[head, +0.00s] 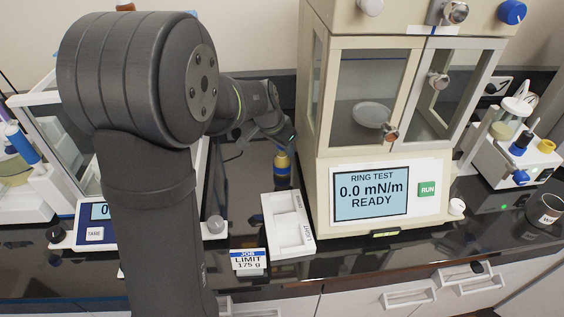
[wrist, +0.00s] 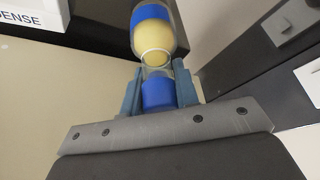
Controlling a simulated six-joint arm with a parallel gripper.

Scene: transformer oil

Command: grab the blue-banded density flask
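The blue-banded density flask (head: 282,162) shows in the head view behind the white tray, its yellow oil above a blue band. In the wrist view its rounded glass body (wrist: 154,38) reaches away from my gripper, and its narrower blue top part (wrist: 158,93) sits between the fingers. My gripper (wrist: 160,85) has a finger close against each side of that part, with no clear gap, so it looks shut on it. In the head view my gripper (head: 286,138) is small and dark just above the flask. I cannot tell whether the flask's bottom touches the counter.
The white tray (head: 272,222) with slots lies in front of the flask. The cream ring-test cabinet (head: 322,180) stands close at its right. A scale with a blue display (head: 95,222) is at the left, partly hidden by my arm. A job-limit card (head: 248,260) stands in front.

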